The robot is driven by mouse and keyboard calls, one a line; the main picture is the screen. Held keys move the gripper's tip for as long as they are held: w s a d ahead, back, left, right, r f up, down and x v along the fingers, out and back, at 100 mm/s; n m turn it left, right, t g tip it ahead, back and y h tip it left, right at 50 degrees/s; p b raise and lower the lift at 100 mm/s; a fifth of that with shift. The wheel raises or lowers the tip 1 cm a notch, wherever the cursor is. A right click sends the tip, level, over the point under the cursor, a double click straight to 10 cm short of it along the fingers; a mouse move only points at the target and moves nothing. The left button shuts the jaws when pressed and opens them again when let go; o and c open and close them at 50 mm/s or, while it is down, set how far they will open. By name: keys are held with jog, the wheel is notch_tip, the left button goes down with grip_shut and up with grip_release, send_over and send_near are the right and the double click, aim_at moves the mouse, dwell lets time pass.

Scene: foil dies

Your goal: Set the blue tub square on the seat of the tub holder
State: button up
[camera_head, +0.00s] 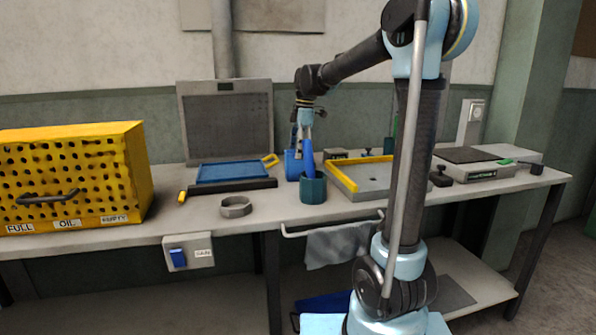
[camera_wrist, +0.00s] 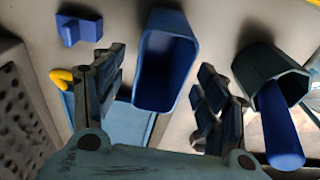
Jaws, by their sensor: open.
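The blue tub (camera_head: 292,165) stands on the bench beside a teal cup (camera_head: 313,190), partly hidden by my gripper and a blue handle. In the wrist view the tub (camera_wrist: 165,62) shows as a deep, rounded-corner box between my fingers. My gripper (camera_head: 301,138) points down over the tub; in the wrist view (camera_wrist: 163,75) its fingers are apart, one on each side of the tub, with gaps showing. I cannot tell for sure which thing is the tub holder; a grey ring (camera_head: 236,207) lies on the bench front.
A blue handle (camera_head: 308,157) stands up from the teal cup, close beside my gripper. A yellow-edged frame (camera_head: 345,186) is on the right, a yellow perforated box (camera_head: 75,173) far left.

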jog(key=shift+f, duration=0.7)
jog(key=shift+f, duration=0.25)
dwell(0.3)
jog(key=c, duration=1.2)
jog(key=shift+r, duration=0.15)
jog(key=shift+c, duration=0.2)
